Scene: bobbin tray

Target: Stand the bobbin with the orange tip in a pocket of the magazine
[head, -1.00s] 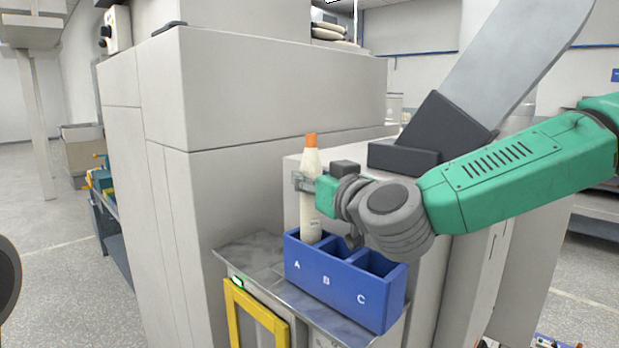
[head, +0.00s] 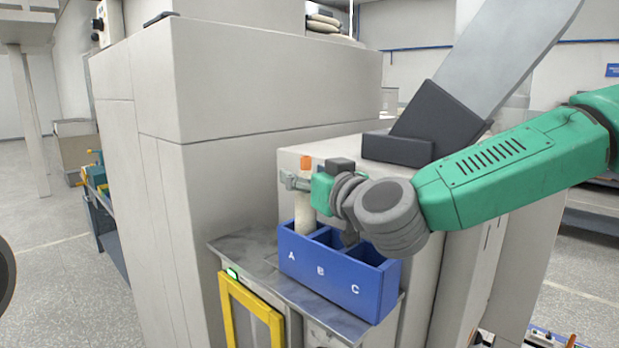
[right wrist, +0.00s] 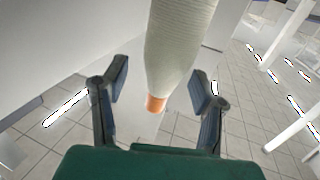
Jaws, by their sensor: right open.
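The bobbin (head: 304,212), a pale tapered body with an orange tip (head: 305,163), stands roughly upright in pocket A of the blue magazine (head: 338,282). Its lower end is hidden inside the pocket. My right gripper (head: 297,182) is at the bobbin's upper part, just below the tip. In the right wrist view the bobbin (right wrist: 180,45) is between the two open fingers (right wrist: 161,86), with gaps on both sides. Pockets B and C look empty, though my gripper and wrist partly cover them. My left gripper is out of view.
The magazine sits on a grey metal ledge (head: 240,250) above a yellow frame (head: 250,312). A tall pale cabinet (head: 225,170) rises close on the left, and a lower pale block (head: 288,185) stands behind the magazine.

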